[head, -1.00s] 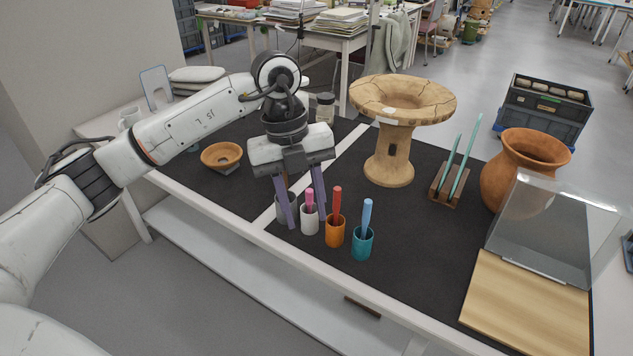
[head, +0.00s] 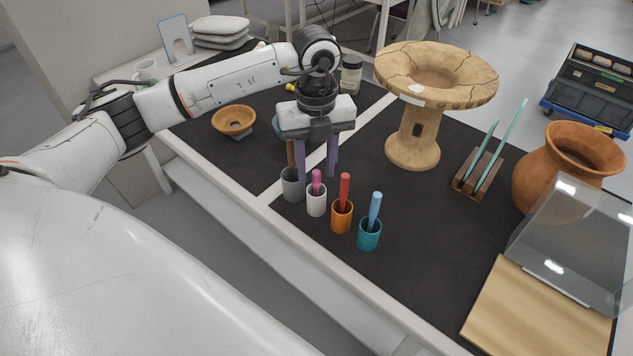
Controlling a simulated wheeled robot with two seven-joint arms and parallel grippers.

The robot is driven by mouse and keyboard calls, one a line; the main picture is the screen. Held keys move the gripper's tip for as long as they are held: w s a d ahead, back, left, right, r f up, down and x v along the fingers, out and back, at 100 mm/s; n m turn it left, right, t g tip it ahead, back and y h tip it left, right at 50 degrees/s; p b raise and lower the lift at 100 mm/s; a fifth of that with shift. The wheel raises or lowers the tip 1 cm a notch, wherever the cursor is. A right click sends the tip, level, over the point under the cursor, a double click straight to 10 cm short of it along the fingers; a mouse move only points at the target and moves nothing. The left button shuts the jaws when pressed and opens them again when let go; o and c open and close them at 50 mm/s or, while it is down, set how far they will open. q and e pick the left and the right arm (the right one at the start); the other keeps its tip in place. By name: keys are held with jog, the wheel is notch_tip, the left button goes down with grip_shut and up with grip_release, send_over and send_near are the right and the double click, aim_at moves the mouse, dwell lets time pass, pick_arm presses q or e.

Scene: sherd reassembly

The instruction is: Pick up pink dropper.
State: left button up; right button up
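The pink dropper (head: 317,182) stands in a white cup (head: 316,205), in the row of cups near the table's front edge. My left gripper (head: 317,175) points down over this cup, its two purple fingers apart. In the picture the fingertips lie on either side of the dropper's top, near the cup's rim. The fingers are not closed on the dropper; I cannot tell their exact depth relative to it. My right gripper is not in view.
A grey cup (head: 292,188) with a brown stick stands close on the left. An orange cup (head: 342,218) with a red dropper and a teal cup (head: 369,235) with a blue one stand on the right. A pedestal bowl (head: 414,138) stands behind. The dark mat in front of the box is clear.

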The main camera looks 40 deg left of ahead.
pick_arm(q)
jog(key=shift+f, duration=1.2)
grip_shut()
jog(key=shift+r, duration=0.1)
notch_tip(320, 180, up, 10)
jog(key=shift+b, duration=0.35)
